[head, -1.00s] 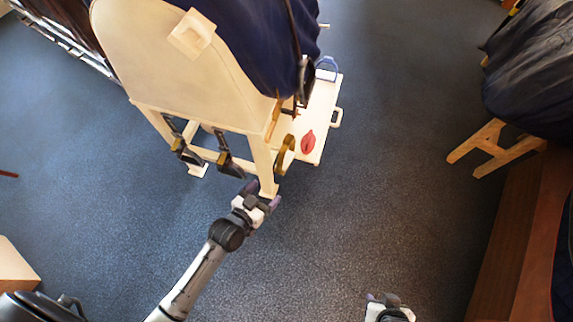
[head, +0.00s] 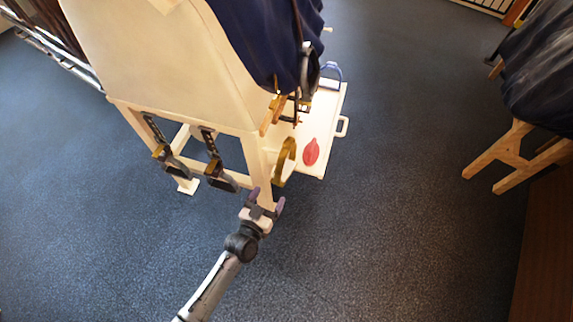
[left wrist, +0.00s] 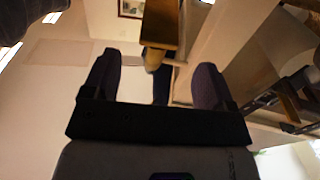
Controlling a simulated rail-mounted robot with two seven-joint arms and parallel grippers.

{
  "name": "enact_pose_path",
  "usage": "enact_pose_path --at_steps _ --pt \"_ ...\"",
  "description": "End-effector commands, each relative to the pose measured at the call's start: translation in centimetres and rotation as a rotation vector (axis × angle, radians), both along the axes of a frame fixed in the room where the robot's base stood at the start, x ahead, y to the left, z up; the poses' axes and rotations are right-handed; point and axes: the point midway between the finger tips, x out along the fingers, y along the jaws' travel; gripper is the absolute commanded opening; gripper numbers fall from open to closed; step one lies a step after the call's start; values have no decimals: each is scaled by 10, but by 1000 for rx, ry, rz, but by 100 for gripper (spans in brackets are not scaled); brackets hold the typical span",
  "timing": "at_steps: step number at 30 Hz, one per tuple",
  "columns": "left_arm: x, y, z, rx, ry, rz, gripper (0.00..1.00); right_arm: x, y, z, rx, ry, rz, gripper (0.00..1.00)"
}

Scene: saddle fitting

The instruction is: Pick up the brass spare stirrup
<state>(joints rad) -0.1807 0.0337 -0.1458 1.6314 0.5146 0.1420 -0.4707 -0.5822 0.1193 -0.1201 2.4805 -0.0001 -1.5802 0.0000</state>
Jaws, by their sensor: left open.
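The brass spare stirrup (head: 284,161) is at the near edge of the white tray, beside the stand's front leg, in the head view. My left gripper (head: 266,199) is open, just below and to the left of it in that view and apart from it. In the left wrist view my open fingers (left wrist: 156,78) frame a gap, and a brass-coloured piece (left wrist: 160,28), which looks like the stirrup, lies beyond their tips. A dark shape shows between the fingers; I cannot tell what it is. My right gripper is not in view.
The cream saddle stand (head: 165,70) carries two dark hanging straps with buckles (head: 215,170) left of the leg. The floor in front is clear. A wooden trestle (head: 510,155) stands at right.

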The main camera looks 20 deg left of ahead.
Motion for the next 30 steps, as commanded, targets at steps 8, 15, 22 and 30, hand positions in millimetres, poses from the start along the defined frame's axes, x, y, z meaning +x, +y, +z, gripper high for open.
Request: enact_pose_path --at_steps 8,15,22,30 --pt "31 -2 -1 0 0 0 79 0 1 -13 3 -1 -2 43" --pt "45 -4 -2 -2 -2 0 79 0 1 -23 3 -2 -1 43" --pt "74 -8 -2 -1 0 0 79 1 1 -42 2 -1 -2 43" --pt "86 -8 1 0 1 0 79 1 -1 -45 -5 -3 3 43"
